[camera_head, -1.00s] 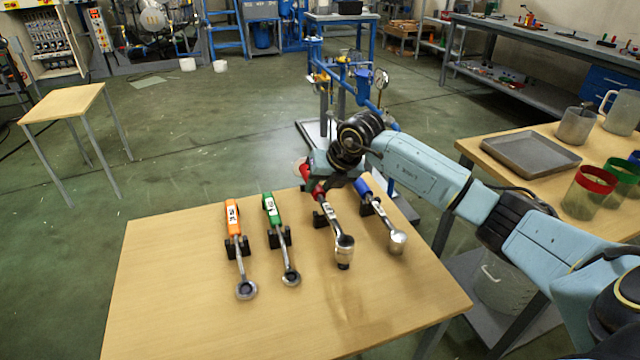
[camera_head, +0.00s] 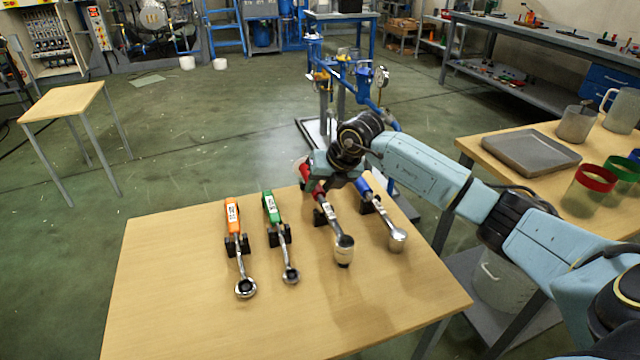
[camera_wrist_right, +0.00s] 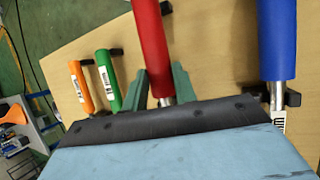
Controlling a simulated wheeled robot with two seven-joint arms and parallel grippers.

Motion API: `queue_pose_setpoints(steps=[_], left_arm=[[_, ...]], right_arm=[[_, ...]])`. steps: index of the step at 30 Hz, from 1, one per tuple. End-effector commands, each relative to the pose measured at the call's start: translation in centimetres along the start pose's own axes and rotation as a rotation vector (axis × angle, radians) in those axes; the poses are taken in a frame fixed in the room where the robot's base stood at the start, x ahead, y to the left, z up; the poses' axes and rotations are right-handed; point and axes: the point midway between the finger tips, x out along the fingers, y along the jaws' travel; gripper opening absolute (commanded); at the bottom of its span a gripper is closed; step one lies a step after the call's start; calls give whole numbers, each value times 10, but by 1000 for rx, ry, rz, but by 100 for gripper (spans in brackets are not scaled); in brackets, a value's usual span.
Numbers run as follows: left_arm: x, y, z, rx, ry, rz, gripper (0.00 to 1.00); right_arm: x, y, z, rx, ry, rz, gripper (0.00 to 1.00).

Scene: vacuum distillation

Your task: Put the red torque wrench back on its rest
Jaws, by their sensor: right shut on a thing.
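The red torque wrench (camera_head: 328,211) lies over the table, its socket end toward the near edge. Its red handle (camera_wrist_right: 151,40) passes between the fingers of my right gripper (camera_wrist_right: 163,88), which is shut on it. In the head view my right gripper (camera_head: 318,185) partly hides the handle. A black rest (camera_head: 319,218) stands under the wrench's shaft; I cannot tell whether the shaft touches it. My left gripper is not in view.
Close on the right, the blue wrench (camera_head: 386,216) lies on its own rest. The green wrench (camera_head: 273,211) and orange wrench (camera_head: 233,218) lie on rests to the left. The near part of the wooden table (camera_head: 200,325) is clear.

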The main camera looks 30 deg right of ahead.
Motion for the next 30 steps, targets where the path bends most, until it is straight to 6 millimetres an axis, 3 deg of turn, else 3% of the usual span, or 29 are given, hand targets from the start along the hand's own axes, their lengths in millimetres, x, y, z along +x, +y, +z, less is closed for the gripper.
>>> queue_pose_setpoints(steps=[27,28,30], left_arm=[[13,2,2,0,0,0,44],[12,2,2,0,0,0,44],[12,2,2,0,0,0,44]], right_arm=[[19,-6,-8,0,-5,3,0],[19,-6,-8,0,-6,3,30],[19,-6,-8,0,-5,3,39]])
